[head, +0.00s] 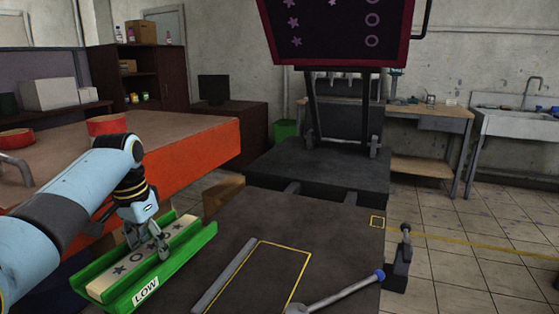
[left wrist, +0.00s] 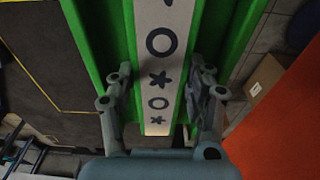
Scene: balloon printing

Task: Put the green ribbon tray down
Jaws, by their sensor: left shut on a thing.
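The green ribbon tray (head: 188,257) is a long channel with a "LOW" label on its near end. A pale strip (head: 118,284) printed with dark stars and rings lies along its middle. The tray is at the lower left in the head view, beside the left edge of the dark bench; I cannot tell whether it touches anything below. My left gripper (head: 149,243) points down onto the tray and is shut on it. In the left wrist view the fingers (left wrist: 163,82) straddle the strip inside the green tray (left wrist: 90,45). My right gripper is not in view.
The dark bench top (head: 225,272) has a yellow-outlined rectangle (head: 275,272) and a grey bar (head: 226,276). A rod with a blue knob (head: 379,275) crosses its front right. An orange-sided table (head: 195,152) stands at left. A cardboard box (head: 222,192) sits behind the tray.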

